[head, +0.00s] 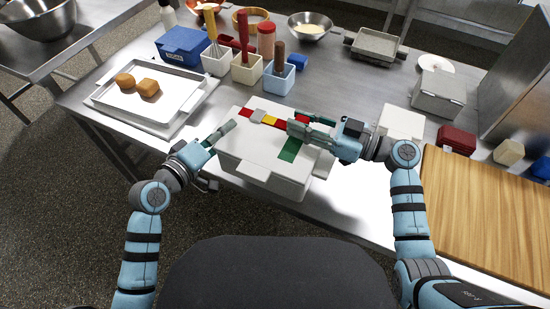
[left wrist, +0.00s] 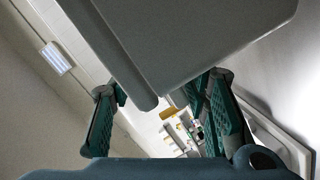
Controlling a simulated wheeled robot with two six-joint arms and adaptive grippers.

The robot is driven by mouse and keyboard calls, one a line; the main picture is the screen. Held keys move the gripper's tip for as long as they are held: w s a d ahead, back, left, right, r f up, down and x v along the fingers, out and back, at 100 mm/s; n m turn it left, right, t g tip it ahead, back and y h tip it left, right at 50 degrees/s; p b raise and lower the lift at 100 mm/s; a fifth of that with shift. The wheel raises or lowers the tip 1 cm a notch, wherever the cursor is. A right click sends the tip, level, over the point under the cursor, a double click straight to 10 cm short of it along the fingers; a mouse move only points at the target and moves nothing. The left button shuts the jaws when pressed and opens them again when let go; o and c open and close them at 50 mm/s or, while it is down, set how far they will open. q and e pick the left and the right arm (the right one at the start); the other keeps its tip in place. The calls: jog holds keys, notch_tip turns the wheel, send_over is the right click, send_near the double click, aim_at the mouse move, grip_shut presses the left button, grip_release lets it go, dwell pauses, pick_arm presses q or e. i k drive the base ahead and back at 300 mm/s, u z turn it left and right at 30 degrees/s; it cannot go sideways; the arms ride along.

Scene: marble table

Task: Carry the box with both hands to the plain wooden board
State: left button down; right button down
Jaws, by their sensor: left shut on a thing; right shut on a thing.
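The box (head: 262,166) is pale grey-white, with red, yellow and green marks on its lid. It is at the front middle of the table. My left gripper (head: 222,133) is shut on its left side; in the left wrist view the box (left wrist: 190,40) fills the top between the fingers (left wrist: 160,103). My right gripper (head: 300,129) is at its right side, shut on the box, its fingers partly covering the lid. Whether the box is clear of the table I cannot tell. The plain wooden board (head: 485,215) lies at the right, bare.
A white tray (head: 197,108) with two brown pieces stands left. Utensil holders (head: 247,70), a blue box (head: 184,46) and a metal bowl (head: 310,28) are behind. A grey container (head: 438,92), white block (head: 402,120) and dark red box (head: 456,139) stand between box and board's far side.

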aim_at(504, 218)
jog(key=k, duration=1.3)
jog(key=z, duration=0.7)
jog(key=i, duration=0.75)
jog(key=z, duration=0.85)
jog(key=i, duration=0.8)
jog(key=u, duration=0.05)
